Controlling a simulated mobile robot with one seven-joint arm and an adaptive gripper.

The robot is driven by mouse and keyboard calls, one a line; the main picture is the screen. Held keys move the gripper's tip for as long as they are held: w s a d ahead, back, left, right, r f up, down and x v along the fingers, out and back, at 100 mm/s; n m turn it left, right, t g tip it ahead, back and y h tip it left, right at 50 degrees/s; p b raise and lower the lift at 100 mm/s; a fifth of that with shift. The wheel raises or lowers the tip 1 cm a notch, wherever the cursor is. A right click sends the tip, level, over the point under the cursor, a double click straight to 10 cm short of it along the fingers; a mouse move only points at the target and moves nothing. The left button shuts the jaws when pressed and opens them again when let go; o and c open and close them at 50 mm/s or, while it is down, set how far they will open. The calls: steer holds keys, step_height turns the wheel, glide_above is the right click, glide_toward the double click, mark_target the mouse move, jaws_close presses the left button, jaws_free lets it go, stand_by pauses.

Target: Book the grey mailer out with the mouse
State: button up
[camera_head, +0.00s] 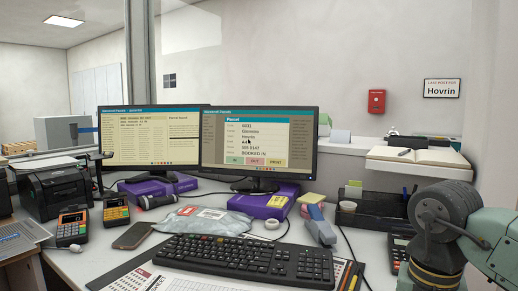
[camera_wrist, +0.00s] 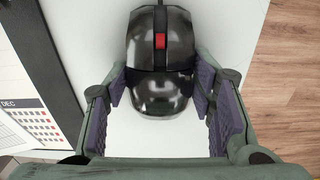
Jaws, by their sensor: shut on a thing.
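In the wrist view a glossy black mouse (camera_wrist: 160,70) with a red wheel sits on the white counter. My gripper (camera_wrist: 161,95) has its two padded fingers against both sides of the mouse. In the head view the gripper and mouse are out of frame; only part of my arm shows at lower right. The right monitor (camera_head: 259,150) shows a parcel window with the name Hovrin, the words BOOKED IN, and IN, OUT and PRINT buttons. The pointer is near the window's middle, above the buttons.
The keyboard (camera_head: 245,257) lies in front of the mailer. A tape tool (camera_head: 320,229) and a black tray (camera_head: 372,209) stand to its right. The left monitor (camera_head: 151,136) shows a list. In the wrist view the counter's edge runs close to the right of the mouse.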

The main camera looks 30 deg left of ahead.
steer(key=shift+s, duration=0.1)
steer(key=shift+s+d+b, duration=0.15)
steer(key=shift+s+d, duration=0.15)
steer(key=shift+s, duration=0.45)
steer(key=shift+s+d+b, duration=0.15)
steer(key=shift+s+d, duration=0.15)
steer(key=shift+s, duration=0.45)
steer(key=o, duration=1.3)
step_height(320, 180, up, 12)
steer(key=shift+r, duration=0.1)
steer(key=shift+s, duration=0.1)
